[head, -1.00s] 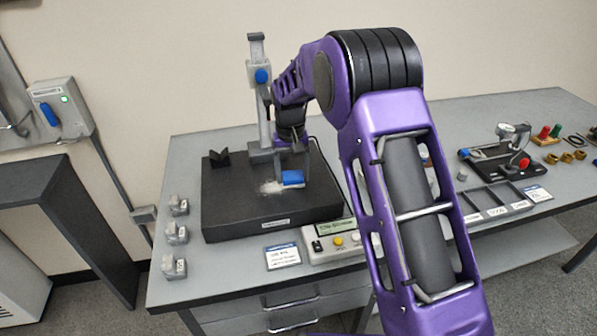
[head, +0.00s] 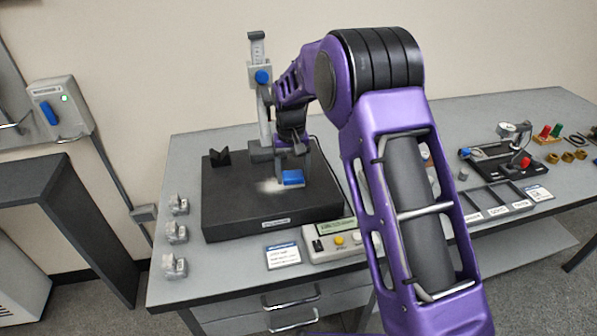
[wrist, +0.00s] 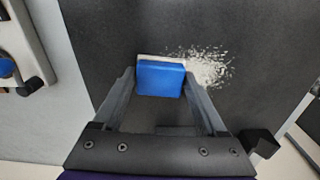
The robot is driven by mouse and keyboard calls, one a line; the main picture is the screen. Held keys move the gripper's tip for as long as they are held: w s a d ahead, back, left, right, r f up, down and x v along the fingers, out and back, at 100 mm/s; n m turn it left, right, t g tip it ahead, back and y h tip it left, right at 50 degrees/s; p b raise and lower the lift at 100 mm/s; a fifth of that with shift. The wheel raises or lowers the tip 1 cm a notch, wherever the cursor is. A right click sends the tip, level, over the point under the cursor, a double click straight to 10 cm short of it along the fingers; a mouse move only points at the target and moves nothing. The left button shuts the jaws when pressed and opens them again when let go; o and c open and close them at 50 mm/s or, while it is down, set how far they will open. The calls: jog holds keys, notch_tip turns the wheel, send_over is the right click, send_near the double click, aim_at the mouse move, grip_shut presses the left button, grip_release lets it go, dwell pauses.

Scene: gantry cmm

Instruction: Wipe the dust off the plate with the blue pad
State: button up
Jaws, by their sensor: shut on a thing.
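The blue pad (head: 292,178) is on the dark plate (head: 235,215), at the right of the pale dust patch (head: 267,186). My gripper (head: 291,172) is shut on the pad from above. In the wrist view the pad (wrist: 161,78) sits between the two fingers of my gripper (wrist: 160,90), with a whitish layer along its far edge. Speckled white dust (wrist: 207,67) lies on the plate (wrist: 240,25) just right of the pad, reaching its edge. Whether the pad touches the plate is hard to tell.
A height stand with a blue knob (head: 262,77) rises behind the plate. A black V-block (head: 220,157) sits at the plate's back left. A control box (head: 335,242) stands in front, and several small metal fixtures (head: 176,233) line the left table edge.

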jog(key=shift+s+a+f+n, duration=0.15)
jog(key=shift+s+a+n, duration=0.15)
jog(key=shift+a, duration=0.25)
jog(key=shift+s+a+f+n, duration=0.2)
jog(key=shift+s+a, duration=0.15)
jog(key=shift+a, duration=0.2)
jog(key=shift+w+d+r, duration=0.1)
jog(key=shift+w+d, duration=0.05)
jog(key=shift+d, duration=0.4)
jog(key=shift+w+d, duration=0.15)
jog(key=shift+d, duration=0.4)
jog(key=shift+d, duration=0.2)
jog(key=shift+w+d+r, duration=0.1)
jog(key=shift+w+r, duration=0.05)
jog(key=shift+r, duration=1.05)
jog(key=shift+w+d+r, duration=0.1)
jog(key=shift+w+r, duration=0.05)
jog(key=shift+r, duration=1.85)
jog(key=shift+r, duration=1.5)
jog(key=shift+f, duration=0.1)
